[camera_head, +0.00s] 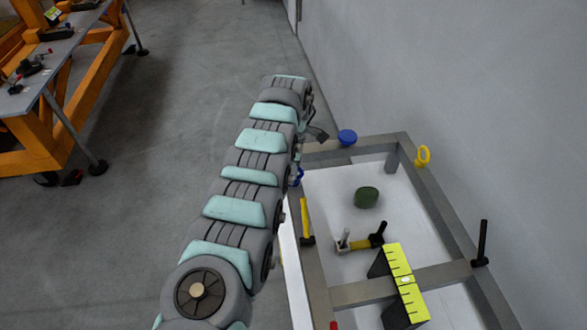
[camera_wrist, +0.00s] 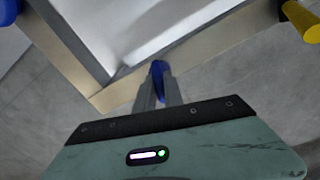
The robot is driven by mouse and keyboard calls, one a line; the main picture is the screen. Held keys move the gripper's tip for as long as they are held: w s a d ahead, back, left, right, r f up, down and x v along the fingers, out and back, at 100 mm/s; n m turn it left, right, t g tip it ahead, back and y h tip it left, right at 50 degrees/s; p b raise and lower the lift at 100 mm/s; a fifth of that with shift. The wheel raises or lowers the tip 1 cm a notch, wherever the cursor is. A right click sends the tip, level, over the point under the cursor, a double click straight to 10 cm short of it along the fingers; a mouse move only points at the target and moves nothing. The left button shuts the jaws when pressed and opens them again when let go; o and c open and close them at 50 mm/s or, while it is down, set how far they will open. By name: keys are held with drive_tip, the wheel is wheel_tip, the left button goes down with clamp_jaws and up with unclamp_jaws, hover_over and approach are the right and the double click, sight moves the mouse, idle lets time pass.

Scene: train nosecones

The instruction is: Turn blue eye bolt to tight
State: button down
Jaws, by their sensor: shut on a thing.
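The blue eye bolt (camera_wrist: 158,80) stands on the outer side of the metal frame near a corner in the wrist view. My gripper (camera_wrist: 157,92) is shut on its ring, with a grey finger on each side. In the head view a small part of the blue eye bolt (camera_head: 298,176) shows at the right edge of my arm. My arm hides the gripper there. How far the bolt is screwed in cannot be seen.
The metal frame (camera_head: 330,294) carries a blue knob (camera_head: 347,137), a yellow eye bolt (camera_head: 423,155), a yellow handle (camera_head: 306,220) and a black handle (camera_head: 482,243). A green round thing (camera_head: 367,197) lies inside.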

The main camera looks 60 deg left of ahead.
drive_tip(key=shift+r+m+p, duration=0.1)
drive_tip(key=shift+m+p, duration=0.95)
drive_tip(key=shift+m, duration=0.25)
drive_tip(key=shift+f+m, duration=0.2)
drive_tip(key=shift+m, duration=1.3)
drive_tip(key=m+b, duration=0.2)
drive_tip(key=m, duration=0.2)
drive_tip(key=shift+m+b, duration=1.05)
drive_tip(key=shift+m, duration=1.35)
drive_tip(key=c, duration=1.4)
unclamp_jaws()
drive_tip(key=shift+c, duration=0.2)
drive_tip(key=shift+r, duration=0.2)
